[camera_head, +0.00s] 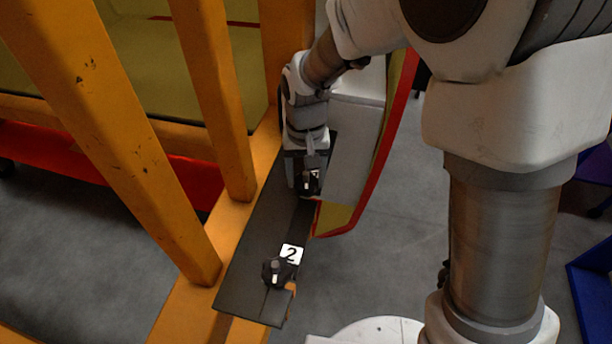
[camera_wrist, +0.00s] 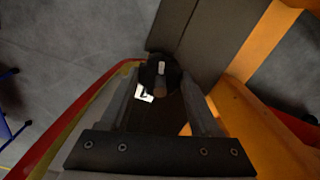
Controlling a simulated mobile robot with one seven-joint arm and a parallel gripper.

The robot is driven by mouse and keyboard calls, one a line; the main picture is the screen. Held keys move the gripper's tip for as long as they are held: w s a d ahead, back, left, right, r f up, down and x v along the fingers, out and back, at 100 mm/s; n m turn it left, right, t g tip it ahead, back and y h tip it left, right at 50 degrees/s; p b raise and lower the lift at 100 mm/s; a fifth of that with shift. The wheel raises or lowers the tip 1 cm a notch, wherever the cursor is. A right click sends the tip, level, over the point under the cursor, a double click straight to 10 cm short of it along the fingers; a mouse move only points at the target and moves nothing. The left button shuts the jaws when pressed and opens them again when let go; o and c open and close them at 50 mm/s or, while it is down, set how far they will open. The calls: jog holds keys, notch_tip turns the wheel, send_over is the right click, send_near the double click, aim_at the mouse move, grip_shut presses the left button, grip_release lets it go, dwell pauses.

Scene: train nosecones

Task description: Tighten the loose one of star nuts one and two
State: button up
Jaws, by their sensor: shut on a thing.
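Star nut two (camera_head: 274,270) is a dark knob with a pale stud, beside a white label reading 2 (camera_head: 291,253), near the lower end of a dark plate (camera_head: 245,265). My gripper (camera_head: 307,182) is at the other star nut, farther up the plate, and mostly covers it. In the wrist view my gripper (camera_wrist: 161,80) has a finger on either side of this dark star nut one (camera_wrist: 158,66) and is shut on it. A pale stud shows at its middle. Its white label (camera_wrist: 144,93) is partly hidden, so its number cannot be read. Looseness cannot be told from the frames.
Orange beams (camera_head: 110,130) rise left of the plate. A red-edged curved panel (camera_head: 385,140) stands close to the right of my gripper; its edge also shows in the wrist view (camera_wrist: 75,115). Grey floor (camera_head: 400,240) lies right of the plate. A blue object (camera_head: 592,285) is at far right.

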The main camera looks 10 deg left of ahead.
jog(key=shift+m, duration=0.7)
jog(key=o, duration=1.4)
notch_tip(320, 180, up, 18)
jog(key=shift+f+p, duration=0.25)
jog(key=shift+p, duration=0.05)
